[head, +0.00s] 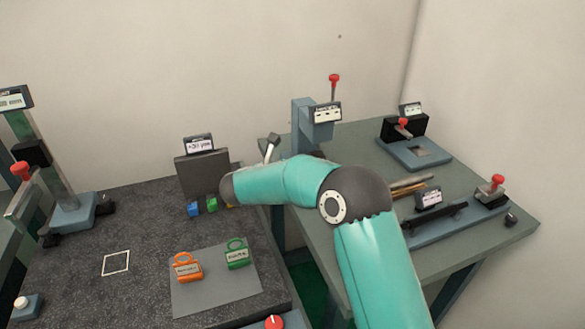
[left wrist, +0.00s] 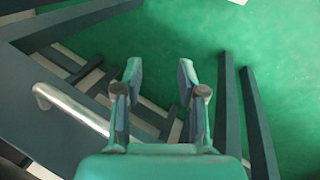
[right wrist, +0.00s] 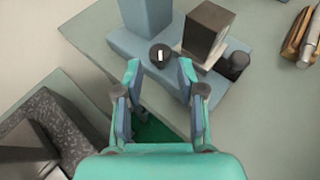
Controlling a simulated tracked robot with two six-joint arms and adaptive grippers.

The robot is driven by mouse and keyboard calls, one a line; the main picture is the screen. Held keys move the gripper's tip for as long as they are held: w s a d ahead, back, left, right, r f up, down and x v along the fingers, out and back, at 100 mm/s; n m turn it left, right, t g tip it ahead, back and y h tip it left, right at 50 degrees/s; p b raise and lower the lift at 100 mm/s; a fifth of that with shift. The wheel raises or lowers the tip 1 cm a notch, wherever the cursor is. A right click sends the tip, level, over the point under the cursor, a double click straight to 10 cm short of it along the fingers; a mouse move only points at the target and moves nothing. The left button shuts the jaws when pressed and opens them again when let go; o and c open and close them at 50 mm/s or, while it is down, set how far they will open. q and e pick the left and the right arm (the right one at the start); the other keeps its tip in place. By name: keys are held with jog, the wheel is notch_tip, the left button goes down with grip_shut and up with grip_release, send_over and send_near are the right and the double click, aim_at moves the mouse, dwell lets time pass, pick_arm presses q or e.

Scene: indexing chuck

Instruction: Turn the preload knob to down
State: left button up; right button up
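A round black knob (right wrist: 160,54) with a white pointer mark sits on a blue-grey base in the right wrist view. It may be the preload knob, but no label is readable there. My right gripper (right wrist: 160,72) is open and empty, its fingertips just short of the knob in the picture, apparently apart from it. In the head view my right arm hides this gripper and the knob. The blue-grey stand (head: 305,125) with a display and red-topped lever rises behind my arm. My left gripper (left wrist: 160,75) is open and empty over the green floor; it is out of the head view.
A dark block (right wrist: 208,35) and a black cylinder (right wrist: 238,65) stand close to the knob. A red knob (head: 275,322) shows at the near edge of the left bench. Orange (head: 187,268) and green (head: 236,255) tags lie on a grey mat. A gap separates the benches.

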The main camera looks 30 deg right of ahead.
jog(key=shift+x, duration=1.75)
jog(key=shift+r, duration=0.1)
grip_shut()
jog(key=shift+w+a+r+m+g+h+p, duration=0.15)
jog(key=shift+m+g+h+p, duration=0.1)
jog(key=shift+m+g+p, duration=0.3)
jog(key=shift+w+d+r+m+g+h+p, duration=0.1)
jog(key=shift+m+g+h+p, duration=0.2)
jog(key=shift+p, duration=0.35)
jog(key=shift+w+m+g+h+p, duration=0.15)
jog(key=shift+m+g+h+p, duration=0.1)
jog(key=shift+m+g+p, duration=0.8)
jog(key=shift+f+m+g+p, duration=0.15)
jog(key=shift+m+g+p, duration=0.35)
jog(key=shift+g+p, duration=0.1)
grip_release()
